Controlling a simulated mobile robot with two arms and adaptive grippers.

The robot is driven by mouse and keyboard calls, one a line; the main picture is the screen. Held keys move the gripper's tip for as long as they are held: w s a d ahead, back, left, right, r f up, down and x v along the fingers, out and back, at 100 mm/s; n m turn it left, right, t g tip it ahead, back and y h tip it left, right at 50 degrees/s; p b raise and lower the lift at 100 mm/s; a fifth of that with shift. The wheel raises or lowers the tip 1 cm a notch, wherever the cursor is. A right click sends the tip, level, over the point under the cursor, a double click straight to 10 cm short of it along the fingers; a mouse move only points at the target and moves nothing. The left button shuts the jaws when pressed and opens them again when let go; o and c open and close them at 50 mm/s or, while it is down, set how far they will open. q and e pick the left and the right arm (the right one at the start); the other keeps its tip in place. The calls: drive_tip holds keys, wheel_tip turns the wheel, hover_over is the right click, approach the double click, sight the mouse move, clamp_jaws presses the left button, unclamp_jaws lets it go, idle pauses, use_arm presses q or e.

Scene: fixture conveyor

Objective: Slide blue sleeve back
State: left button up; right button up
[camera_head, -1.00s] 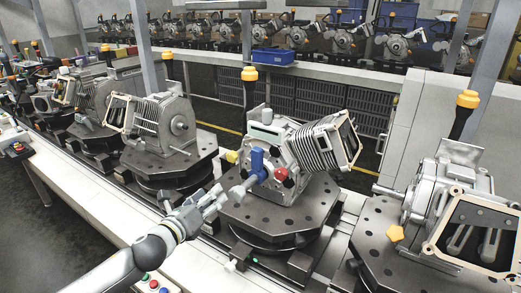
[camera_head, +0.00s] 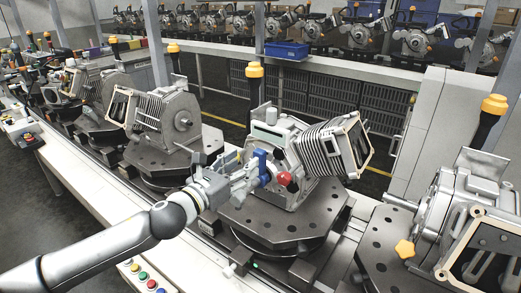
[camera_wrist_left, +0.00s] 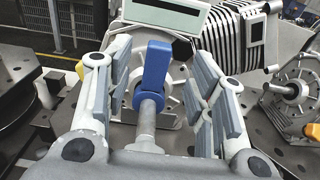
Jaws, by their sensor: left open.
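The blue sleeve (camera_head: 262,163) sits around a grey shaft (camera_wrist_left: 146,122) on the front of the middle engine block (camera_head: 282,140). In the left wrist view the sleeve (camera_wrist_left: 153,75) has an upright blue tab and a ring at its lower end. My left gripper (camera_head: 247,178) is open in front of the block. In the left wrist view its two fingers (camera_wrist_left: 158,95) stand on either side of the sleeve and shaft, apart from both. A red knob (camera_head: 285,179) is right of the sleeve. My right gripper is out of view.
A blue bin (camera_head: 286,50) rests on the rear ledge.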

sight(257, 154)
use_arm(q)
drive_tip(key=p+x, duration=0.1)
drive_tip(key=x, duration=0.7)
drive_tip(key=shift+w+d, duration=0.1)
clamp_jaws()
